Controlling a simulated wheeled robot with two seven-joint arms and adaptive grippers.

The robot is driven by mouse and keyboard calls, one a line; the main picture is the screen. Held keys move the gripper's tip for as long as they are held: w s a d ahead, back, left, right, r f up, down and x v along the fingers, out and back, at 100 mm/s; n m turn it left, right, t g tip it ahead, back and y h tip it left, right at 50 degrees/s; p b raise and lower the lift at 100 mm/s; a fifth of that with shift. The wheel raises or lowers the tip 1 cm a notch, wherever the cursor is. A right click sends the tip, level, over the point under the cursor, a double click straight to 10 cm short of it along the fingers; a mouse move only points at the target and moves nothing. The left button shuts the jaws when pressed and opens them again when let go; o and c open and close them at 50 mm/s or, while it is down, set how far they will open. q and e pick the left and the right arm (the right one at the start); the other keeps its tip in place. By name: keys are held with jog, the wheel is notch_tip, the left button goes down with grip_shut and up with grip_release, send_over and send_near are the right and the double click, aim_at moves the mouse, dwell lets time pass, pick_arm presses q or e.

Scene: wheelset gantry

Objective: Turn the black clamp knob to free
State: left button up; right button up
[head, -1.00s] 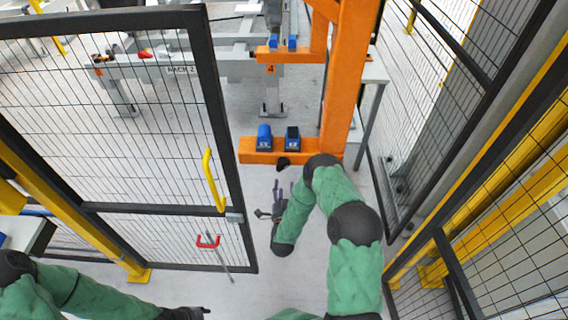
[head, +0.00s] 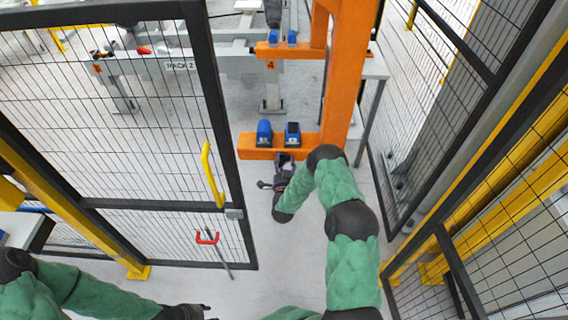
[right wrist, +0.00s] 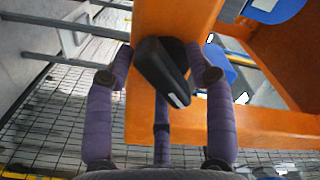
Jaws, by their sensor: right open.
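The black clamp knob (right wrist: 160,72) shows large in the right wrist view, on the face of the orange gantry beam, with a small white mark near its lower end. My right gripper (right wrist: 165,75) is open, with its purple-grey fingers to the left and right of the knob and a third finger below it. I cannot tell whether a finger touches the knob. In the head view my right gripper (head: 285,163) is just below the orange beam (head: 258,154) and hides the knob. My left gripper (head: 192,312) is at the bottom edge, low and far from the beam; its jaws are unclear.
Two blue blocks (head: 264,133) stand on the orange beam above the knob. An orange post (head: 338,95) rises to the right. A mesh gate with a yellow handle (head: 212,175) stands left, and mesh fencing (head: 440,110) right. Open floor lies below the beam.

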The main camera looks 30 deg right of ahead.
jog(key=c, duration=0.9)
jog(key=shift+c, duration=0.3)
jog(key=shift+n, duration=0.4)
jog(key=n+b, duration=0.2)
jog(key=shift+n, duration=0.3)
jog(key=n+b, duration=0.2)
jog(key=n, duration=0.3)
jog(key=shift+s+d+n, duration=0.1)
jog(key=shift+n, duration=0.2)
jog(key=n+b, duration=0.2)
jog(key=n, duration=0.2)
jog(key=shift+r, duration=0.2)
jog(key=shift+r+n+b, duration=0.2)
jog(key=shift+n+b, duration=0.25)
jog(key=shift+n, duration=1.95)
